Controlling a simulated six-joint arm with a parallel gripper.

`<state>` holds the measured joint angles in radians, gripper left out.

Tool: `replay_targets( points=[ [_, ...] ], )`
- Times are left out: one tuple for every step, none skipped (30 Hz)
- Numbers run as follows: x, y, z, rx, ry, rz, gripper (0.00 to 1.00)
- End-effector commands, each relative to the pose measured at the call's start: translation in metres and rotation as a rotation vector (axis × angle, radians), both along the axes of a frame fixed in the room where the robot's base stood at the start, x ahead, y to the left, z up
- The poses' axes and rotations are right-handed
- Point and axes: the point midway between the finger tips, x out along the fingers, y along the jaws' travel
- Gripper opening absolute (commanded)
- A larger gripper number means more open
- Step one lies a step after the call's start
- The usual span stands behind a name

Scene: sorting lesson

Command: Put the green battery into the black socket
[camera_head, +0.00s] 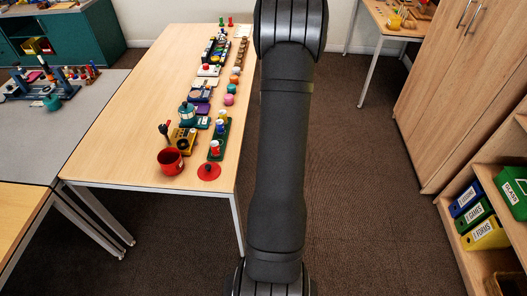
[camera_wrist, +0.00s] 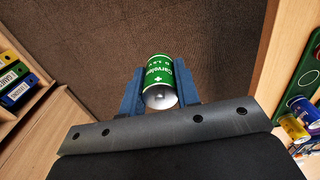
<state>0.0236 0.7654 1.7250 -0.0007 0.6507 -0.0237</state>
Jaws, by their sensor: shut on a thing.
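The green battery (camera_wrist: 159,74) with white lettering shows in the wrist view, its silver end turned toward the camera. My gripper (camera_wrist: 160,85) is shut on it, with one blue finger on each side. It is held over the brown carpet, apart from the table. In the head view my arm hides the gripper and the battery. A green tray (camera_wrist: 292,88) is at the right edge of the wrist view, with a blue and a yellow battery near it. The black socket cannot be told for certain; a dark ring shows in the tray.
Shelves with binders (camera_head: 485,233) stand at the right. Open carpet lies between.

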Motion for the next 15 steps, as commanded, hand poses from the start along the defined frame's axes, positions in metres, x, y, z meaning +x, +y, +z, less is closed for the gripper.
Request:
replay_targets(
  points=[
    [0.001,-0.007,0.000,0.000,0.000,-0.003,0.04],
    [0.001,-0.010,0.000,0.000,0.000,-0.003,0.04],
    [0.002,-0.015,0.000,0.000,0.000,-0.001,0.04],
    [0.003,-0.019,0.000,0.000,-0.001,-0.001,0.04],
    [0.004,-0.022,0.001,0.000,-0.001,0.001,0.04],
    [0.007,-0.027,0.001,0.000,-0.001,0.006,0.04],
    [0.011,-0.028,0.002,0.000,-0.002,0.014,0.04],
    [0.014,-0.026,0.002,0.000,-0.001,0.022,0.04],
    [0.019,-0.022,0.003,0.000,-0.002,0.033,0.04],
    [0.023,-0.018,0.004,0.000,-0.002,0.039,0.04],
    [0.025,-0.014,0.005,0.000,-0.001,0.046,0.04],
    [0.030,-0.008,0.006,0.000,-0.002,0.054,0.04],
    [0.033,-0.004,0.007,0.000,-0.002,0.060,0.04],
    [0.036,0.002,0.007,0.000,-0.002,0.066,0.04],
    [0.040,0.009,0.009,0.000,-0.002,0.075,0.04]
  ],
)
